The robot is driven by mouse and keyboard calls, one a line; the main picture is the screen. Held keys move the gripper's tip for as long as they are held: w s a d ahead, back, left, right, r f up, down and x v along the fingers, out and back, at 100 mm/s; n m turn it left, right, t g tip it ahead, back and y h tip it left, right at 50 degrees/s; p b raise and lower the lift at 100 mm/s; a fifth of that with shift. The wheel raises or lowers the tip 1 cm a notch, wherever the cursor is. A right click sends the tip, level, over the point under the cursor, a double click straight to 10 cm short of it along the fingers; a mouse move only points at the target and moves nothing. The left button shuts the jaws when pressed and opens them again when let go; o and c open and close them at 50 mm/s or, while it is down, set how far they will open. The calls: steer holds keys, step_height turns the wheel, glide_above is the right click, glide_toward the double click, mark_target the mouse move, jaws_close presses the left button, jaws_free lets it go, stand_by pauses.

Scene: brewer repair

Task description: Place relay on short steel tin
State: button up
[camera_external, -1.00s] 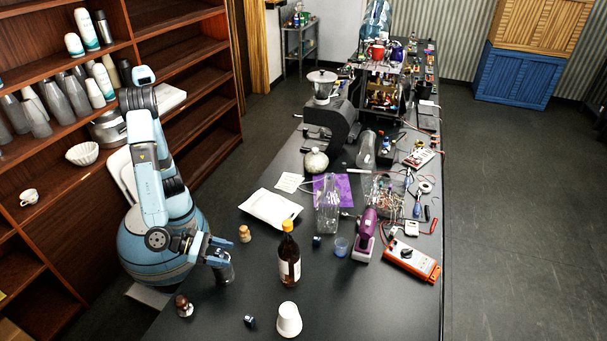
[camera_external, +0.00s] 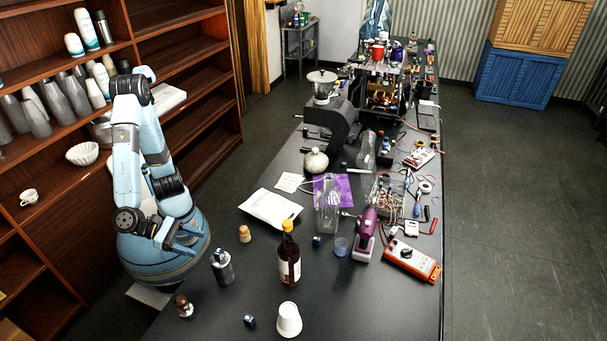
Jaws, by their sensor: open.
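A short steel tin (camera_external: 223,274), a dark grey cylinder, stands upright on the near left of the black table. A small dark blue and white block, which looks like the relay (camera_external: 219,256), sits on its top. My gripper (camera_external: 191,241) is open and empty, left of the tin and apart from it. Two similar small dark blue blocks are on the table: one near the front (camera_external: 249,320), one right of the bottle (camera_external: 317,241). Whether they are also relays is too small to tell.
A brown bottle (camera_external: 289,262) stands right of the tin, with a white cup (camera_external: 288,319) in front. A cork-like piece (camera_external: 244,233) is behind the tin and a brown tamper-like knob (camera_external: 184,306) in front. A white packet (camera_external: 270,209) lies further back.

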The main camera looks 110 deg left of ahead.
steer(key=w+a+r+m+h, duration=0.2)
steer(key=a+r+m+h, duration=0.75)
steer(key=m, duration=0.95)
steer(key=s+a+f+m+g+y, duration=0.2)
steer(key=s+a+m+g+y, duration=0.1)
steer(key=s+a+m, duration=0.6)
steer(key=s+a+f+m+g+y, duration=0.3)
steer(key=s+a+m, duration=0.7)
steer(key=a, duration=0.4)
steer(key=shift+s+f+g, duration=0.15)
steer(key=shift+s+g, duration=0.55)
steer(key=shift+g, duration=0.1)
